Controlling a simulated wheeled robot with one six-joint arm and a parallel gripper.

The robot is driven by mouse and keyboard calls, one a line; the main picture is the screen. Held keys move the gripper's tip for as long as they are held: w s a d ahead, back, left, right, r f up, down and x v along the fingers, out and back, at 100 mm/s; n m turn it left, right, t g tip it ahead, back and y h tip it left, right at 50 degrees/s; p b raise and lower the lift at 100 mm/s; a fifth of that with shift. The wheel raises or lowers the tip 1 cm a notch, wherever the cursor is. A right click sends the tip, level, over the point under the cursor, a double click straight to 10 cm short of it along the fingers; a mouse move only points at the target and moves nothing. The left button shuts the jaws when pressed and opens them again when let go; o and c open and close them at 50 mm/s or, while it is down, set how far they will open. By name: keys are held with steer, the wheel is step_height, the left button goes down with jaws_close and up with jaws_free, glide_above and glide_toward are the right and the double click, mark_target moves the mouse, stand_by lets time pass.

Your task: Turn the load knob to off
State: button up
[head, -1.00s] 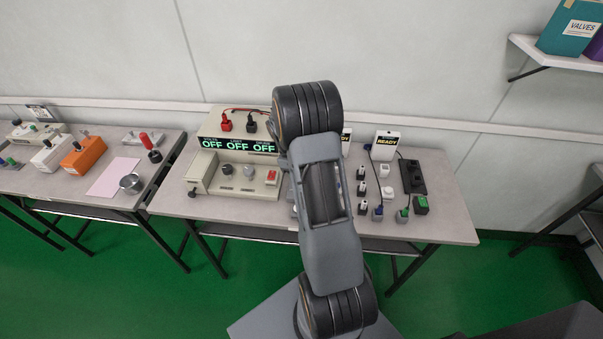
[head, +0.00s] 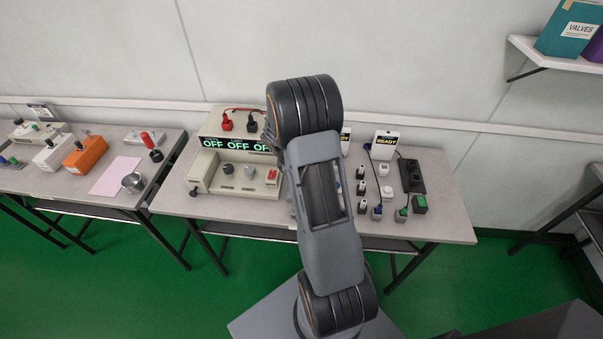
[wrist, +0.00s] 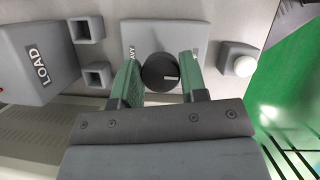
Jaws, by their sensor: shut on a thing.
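A round black knob (wrist: 155,85) with a short white mark toward its right side sits on a light grey plate (wrist: 165,33) in the wrist view. My gripper (wrist: 160,68) is shut on this knob, with one green finger on each side of it. Small lettering on the plate by the fingers is partly hidden. A grey box marked LOAD (wrist: 30,72) stands to the left. In the head view my own arm hides the gripper and the knob.
Two small square grey sockets (wrist: 88,28) lie left of the plate, and a white round button (wrist: 243,65) lies right of it. In the head view, a beige bench unit (head: 205,190) showing OFF displays stands left of my arm. Several plugs (head: 361,190) stand to its right.

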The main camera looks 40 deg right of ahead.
stand_by(0.5)
steer(key=o, duration=0.9)
steer(key=v, duration=1.3)
steer(key=shift+a+r, duration=0.25)
steer(key=shift+r, duration=0.05)
